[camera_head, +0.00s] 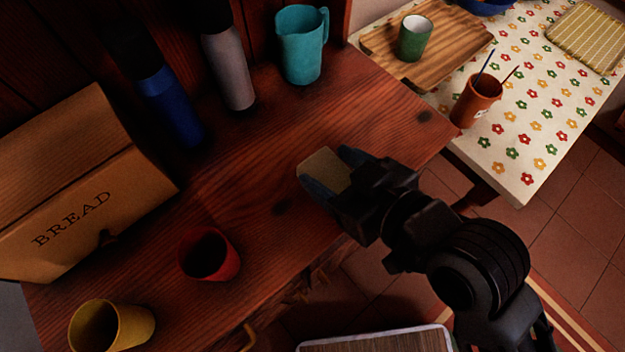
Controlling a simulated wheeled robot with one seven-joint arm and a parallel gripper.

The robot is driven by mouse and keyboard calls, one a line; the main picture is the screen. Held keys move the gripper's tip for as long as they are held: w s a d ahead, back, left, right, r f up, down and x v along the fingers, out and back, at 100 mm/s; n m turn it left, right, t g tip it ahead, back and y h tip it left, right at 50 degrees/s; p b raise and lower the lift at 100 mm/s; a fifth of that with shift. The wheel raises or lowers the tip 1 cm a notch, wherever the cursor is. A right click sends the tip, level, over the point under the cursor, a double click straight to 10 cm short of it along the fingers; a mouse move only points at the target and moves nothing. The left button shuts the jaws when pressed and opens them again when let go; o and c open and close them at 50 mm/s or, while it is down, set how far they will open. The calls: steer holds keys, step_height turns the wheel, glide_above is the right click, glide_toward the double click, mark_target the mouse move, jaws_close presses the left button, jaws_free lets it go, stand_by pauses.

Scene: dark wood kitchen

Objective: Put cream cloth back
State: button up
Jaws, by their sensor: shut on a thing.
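My gripper (332,174) is over the front right part of the dark wood counter, its fingers pointing left. It is shut on a small cream-tan piece that looks like the folded cream cloth (321,166). The cloth shows between the two bluish fingers. I cannot tell whether it touches the counter or is held above it.
On the wood counter (258,190) stand a bread box (85,200), a red cup (208,254), a yellow cup (112,328), blue and grey bottles and a teal pitcher (301,45). A flowered table (545,110) at right holds a wooden tray (455,45), green cup, brown pot (476,103) and yellow woven mat (590,38).

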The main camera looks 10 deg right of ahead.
mark_target(313, 176)
steer(key=a, duration=0.1)
steer(key=a+f, duration=0.1)
steer(key=shift+w+a+f, duration=0.3)
steer(key=shift+a+f, duration=0.05)
steer(key=shift+a, duration=0.05)
steer(key=shift+f, duration=2.05)
steer(key=o, duration=1.4)
steer(key=v, duration=1.2)
steer(key=shift+b, duration=0.45)
